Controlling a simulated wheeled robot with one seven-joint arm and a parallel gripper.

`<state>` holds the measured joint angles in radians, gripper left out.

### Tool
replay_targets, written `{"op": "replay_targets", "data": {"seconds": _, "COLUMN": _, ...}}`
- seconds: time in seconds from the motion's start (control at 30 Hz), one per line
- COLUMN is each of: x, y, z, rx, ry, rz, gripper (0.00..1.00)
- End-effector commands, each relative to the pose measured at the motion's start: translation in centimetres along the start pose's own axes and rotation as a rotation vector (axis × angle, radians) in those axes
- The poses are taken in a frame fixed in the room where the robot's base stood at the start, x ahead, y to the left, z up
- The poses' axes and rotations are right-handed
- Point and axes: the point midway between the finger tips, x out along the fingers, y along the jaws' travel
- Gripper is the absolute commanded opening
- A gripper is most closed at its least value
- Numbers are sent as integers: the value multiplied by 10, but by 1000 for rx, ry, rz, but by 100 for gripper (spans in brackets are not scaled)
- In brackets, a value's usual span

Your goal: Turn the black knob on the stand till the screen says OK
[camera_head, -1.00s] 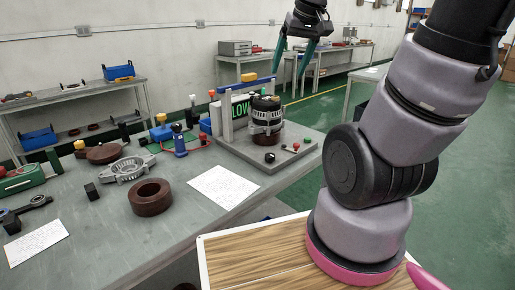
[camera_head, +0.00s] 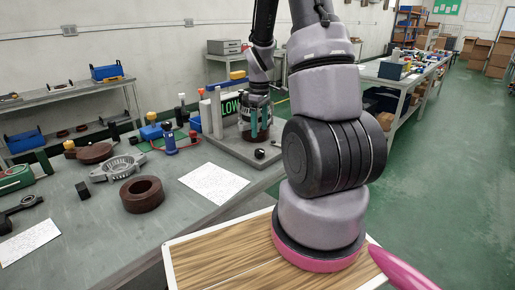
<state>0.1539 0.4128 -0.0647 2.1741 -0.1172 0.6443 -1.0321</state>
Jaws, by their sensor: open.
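The stand (camera_head: 232,147) is a grey plate near the far end of the bench. The black knob (camera_head: 259,154) sits at the front of its plate. The screen (camera_head: 231,107) on the stand reads LOW in green letters. An alternator (camera_head: 245,132) stands on the plate, partly hidden by my gripper. My gripper (camera_head: 254,130) points down with teal fingers in front of the alternator, above and behind the knob in the picture. It is open, and no contact with the knob shows. My arm hides the right side of the stand.
A brown ring (camera_head: 142,194), a grey housing (camera_head: 120,167) and a paper sheet (camera_head: 214,183) lie on the bench left of the stand. A blue tool (camera_head: 169,141) stands nearby. A wooden-topped surface (camera_head: 225,260) is at the front. Green floor is open at the right.

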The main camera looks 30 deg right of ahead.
Motion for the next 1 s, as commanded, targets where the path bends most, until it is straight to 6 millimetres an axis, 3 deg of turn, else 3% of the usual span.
{"op": "replay_targets", "data": {"seconds": 0.2, "x": 45, "y": -1, "z": 1, "rx": 1, "ry": -4, "rz": -4, "gripper": 78}}
{"op": "replay_targets", "data": {"seconds": 0.4, "x": 74, "y": -1, "z": 1, "rx": 2, "ry": -2, "rz": -3, "gripper": 78}}
{"op": "replay_targets", "data": {"seconds": 0.83, "x": 85, "y": -1, "z": 0, "rx": 2, "ry": 0, "rz": -1, "gripper": 78}}
{"op": "replay_targets", "data": {"seconds": 0.87, "x": 85, "y": -1, "z": 0, "rx": 2, "ry": 0, "rz": -1, "gripper": 74}}
{"op": "replay_targets", "data": {"seconds": 1.0, "x": 85, "y": -1, "z": 0, "rx": 2, "ry": 0, "rz": -1, "gripper": 21}}
